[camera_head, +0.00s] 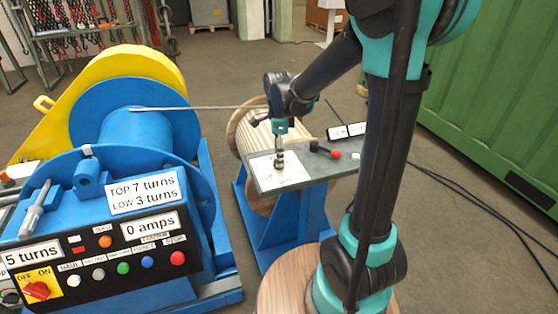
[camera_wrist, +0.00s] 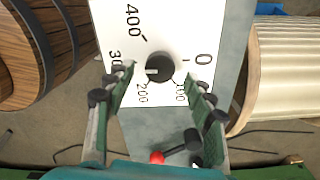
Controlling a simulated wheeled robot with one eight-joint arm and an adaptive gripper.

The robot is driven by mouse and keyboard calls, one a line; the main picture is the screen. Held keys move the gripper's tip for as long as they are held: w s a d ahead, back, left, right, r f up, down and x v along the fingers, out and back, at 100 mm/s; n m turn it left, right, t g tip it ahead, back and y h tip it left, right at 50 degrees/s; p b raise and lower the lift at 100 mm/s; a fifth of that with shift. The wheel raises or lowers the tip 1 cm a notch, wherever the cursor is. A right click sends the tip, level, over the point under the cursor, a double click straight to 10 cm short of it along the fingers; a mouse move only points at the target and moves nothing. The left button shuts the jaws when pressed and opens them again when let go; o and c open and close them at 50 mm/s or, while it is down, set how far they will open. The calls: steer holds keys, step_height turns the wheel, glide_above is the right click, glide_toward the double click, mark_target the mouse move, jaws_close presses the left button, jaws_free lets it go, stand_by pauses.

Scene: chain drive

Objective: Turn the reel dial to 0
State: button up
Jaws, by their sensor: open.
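The reel dial is a black round knob (camera_wrist: 158,68) on a white face plate (camera_wrist: 185,30) printed 0, 100, 200, 300 and 400. A pale mark on the knob lies left of its middle, roughly toward the 300 side; its exact reading is hard to tell. My gripper (camera_wrist: 160,82) is open, its two green-padded fingers to the left and right of the knob with visible gaps. In the head view my gripper (camera_head: 279,150) points down over the white plate (camera_head: 265,178) on the grey stand and hides the knob there.
A lever with a red ball (camera_head: 335,153) sits on the same grey stand (camera_head: 320,172), right of the plate; it also shows in the wrist view (camera_wrist: 157,157). A rope-wound reel (camera_head: 250,130) stands behind. The blue winch (camera_head: 140,130) with its control panel is left.

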steer(key=shift+f, duration=1.4)
steer(key=c, duration=1.2)
